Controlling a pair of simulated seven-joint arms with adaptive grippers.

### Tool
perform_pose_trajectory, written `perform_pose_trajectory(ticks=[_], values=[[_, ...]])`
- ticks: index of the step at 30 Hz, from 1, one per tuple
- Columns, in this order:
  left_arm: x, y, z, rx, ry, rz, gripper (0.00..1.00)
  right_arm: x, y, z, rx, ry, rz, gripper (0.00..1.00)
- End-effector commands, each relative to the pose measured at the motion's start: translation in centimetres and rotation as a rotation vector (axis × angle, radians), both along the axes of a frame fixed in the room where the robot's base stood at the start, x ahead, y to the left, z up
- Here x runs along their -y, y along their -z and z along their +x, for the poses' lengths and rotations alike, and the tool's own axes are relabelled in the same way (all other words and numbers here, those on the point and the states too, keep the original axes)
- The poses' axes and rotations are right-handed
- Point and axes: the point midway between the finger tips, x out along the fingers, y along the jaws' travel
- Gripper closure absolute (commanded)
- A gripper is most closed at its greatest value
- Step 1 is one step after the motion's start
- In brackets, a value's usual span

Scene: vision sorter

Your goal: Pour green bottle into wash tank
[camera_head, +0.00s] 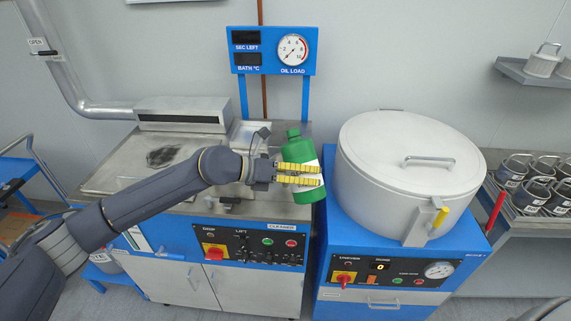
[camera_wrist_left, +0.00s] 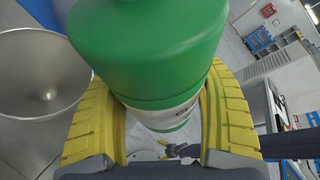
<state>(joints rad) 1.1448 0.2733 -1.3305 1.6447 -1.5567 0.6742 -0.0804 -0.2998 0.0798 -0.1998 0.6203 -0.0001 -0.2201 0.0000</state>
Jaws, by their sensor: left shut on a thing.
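The green bottle (camera_head: 300,153) has a white label and stands nearly upright, leaning slightly, with its neck up. My left gripper (camera_head: 308,175) has its yellow-padded fingers shut around the bottle's middle. It holds the bottle over the right end of the cleaner machine, beside the big round vessel. In the left wrist view, the bottle (camera_wrist_left: 150,50) fills the space between the yellow fingers (camera_wrist_left: 160,120). The cleaner's steel top (camera_head: 105,178) lies to the left, partly hidden by my arm; no label names the wash tank. My right gripper is not in view.
A large round vessel (camera_head: 375,190) with a closed, handled lid (camera_head: 400,140) stands close right of the bottle. A blue gauge panel (camera_head: 272,65) rises behind. Several metal pots (camera_head: 540,190) sit far right. In the left wrist view, a round steel bowl-like surface (camera_wrist_left: 25,75) shows at left.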

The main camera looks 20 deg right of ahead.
Motion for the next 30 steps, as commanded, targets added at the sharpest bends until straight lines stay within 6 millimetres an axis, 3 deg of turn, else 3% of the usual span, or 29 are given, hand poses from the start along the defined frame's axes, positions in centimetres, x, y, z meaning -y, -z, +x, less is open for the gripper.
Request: perform_pose_trajectory(ticks=[30], values=[[0.1,2.4,-0.6,-0.132,0.000,-0.025,0.74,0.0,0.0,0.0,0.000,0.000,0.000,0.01]])
